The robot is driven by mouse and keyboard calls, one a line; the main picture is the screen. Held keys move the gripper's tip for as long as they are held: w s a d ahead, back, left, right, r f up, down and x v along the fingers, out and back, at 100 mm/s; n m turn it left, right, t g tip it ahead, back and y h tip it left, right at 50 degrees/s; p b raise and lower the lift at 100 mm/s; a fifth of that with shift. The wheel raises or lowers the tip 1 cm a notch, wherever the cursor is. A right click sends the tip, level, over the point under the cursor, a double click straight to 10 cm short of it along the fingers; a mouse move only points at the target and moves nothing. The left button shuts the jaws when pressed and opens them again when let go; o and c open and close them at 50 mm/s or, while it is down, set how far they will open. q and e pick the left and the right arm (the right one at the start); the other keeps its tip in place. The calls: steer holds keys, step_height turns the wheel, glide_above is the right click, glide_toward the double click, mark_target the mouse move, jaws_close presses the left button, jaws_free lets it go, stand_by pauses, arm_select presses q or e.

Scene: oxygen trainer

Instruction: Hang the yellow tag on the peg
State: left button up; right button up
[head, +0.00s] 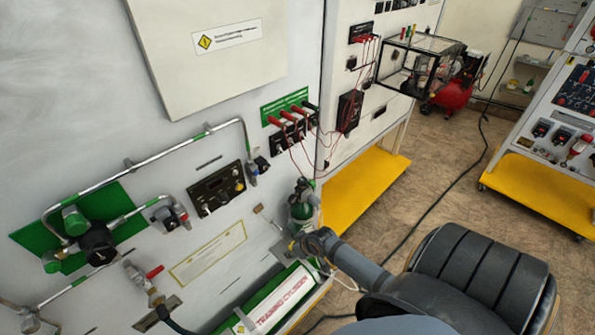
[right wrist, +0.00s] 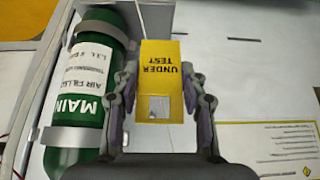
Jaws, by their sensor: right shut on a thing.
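The yellow tag (right wrist: 160,68) with black "UNDER TEST" lettering, upside down in the right wrist view, sits between the two fingers of my right gripper (right wrist: 160,95). A square hole shows near the tag's lower end. In the head view my right gripper (head: 291,245) is close to the white panel, beside the green cylinder; I cannot make out the tag there. A thin rod with a small tan end (head: 259,208) shows just up and left of the gripper; I cannot tell whether it is the peg. My left gripper is not in view.
The strapped green cylinder (right wrist: 95,90) stands close to the gripper's left in the wrist view. A yellow-edged label (head: 207,252) is on the panel. Pipes (head: 165,152) and red plugs with leads (head: 290,116) are farther up. The floor (head: 440,145) to the right is mostly clear.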

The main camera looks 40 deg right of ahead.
steer(key=shift+w+d+r, duration=0.1)
steer(key=shift+w+d, duration=0.1)
steer(key=shift+d, duration=0.3)
arm_select(q)
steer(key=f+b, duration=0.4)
steer(key=b, duration=0.1)
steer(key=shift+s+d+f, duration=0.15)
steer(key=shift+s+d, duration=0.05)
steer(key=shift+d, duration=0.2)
arm_select(e)
steer(key=w+f, duration=0.1)
steer(key=w, duration=0.8)
steer(key=shift+w+a+f, duration=0.2)
steer(key=shift+a+f, duration=0.1)
steer(key=shift+a, duration=0.05)
steer(key=o, duration=0.9)
